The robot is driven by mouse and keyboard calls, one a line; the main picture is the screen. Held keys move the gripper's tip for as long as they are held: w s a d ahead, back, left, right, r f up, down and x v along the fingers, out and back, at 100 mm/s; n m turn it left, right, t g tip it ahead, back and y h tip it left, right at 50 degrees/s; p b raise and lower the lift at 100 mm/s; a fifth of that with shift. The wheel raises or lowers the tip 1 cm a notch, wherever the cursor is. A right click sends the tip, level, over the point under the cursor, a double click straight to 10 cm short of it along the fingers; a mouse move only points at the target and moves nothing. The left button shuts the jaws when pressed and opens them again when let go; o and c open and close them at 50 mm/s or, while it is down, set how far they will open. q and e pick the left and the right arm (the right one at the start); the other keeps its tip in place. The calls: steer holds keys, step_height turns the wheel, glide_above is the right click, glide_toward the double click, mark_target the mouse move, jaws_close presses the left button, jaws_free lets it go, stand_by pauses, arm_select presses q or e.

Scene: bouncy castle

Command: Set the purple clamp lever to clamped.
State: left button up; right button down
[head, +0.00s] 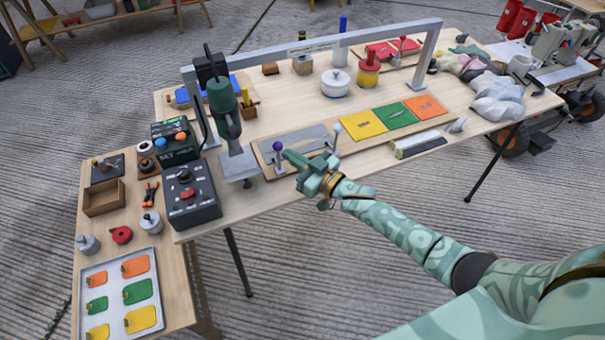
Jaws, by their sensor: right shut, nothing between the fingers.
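The purple clamp lever (277,146) has a purple ball knob on a pale metal stem. It stands roughly upright at the left end of a wooden board with a grey plate (305,141), near the table's front edge. My right gripper (286,155) is shut and empty. Its fingertips are just right of and slightly below the purple knob in the picture; I cannot tell whether they touch it. My left gripper is not in view.
A dark green tool on a stand (223,108) rises left of the lever. Yellow, green and orange panels (397,115) lie to the right. A black control box (190,197) with a red knob sits at the left front corner. A grey metal frame (320,43) spans the table behind.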

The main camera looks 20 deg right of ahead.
steer(key=shift+w+r+p, duration=0.25)
steer(key=shift+w+p, duration=0.15)
steer(key=shift+w, duration=0.2)
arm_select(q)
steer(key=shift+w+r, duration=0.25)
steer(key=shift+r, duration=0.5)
arm_select(e)
steer(key=shift+w, duration=0.1)
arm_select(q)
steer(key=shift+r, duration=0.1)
arm_select(e)
steer(key=shift+r, duration=0.15)
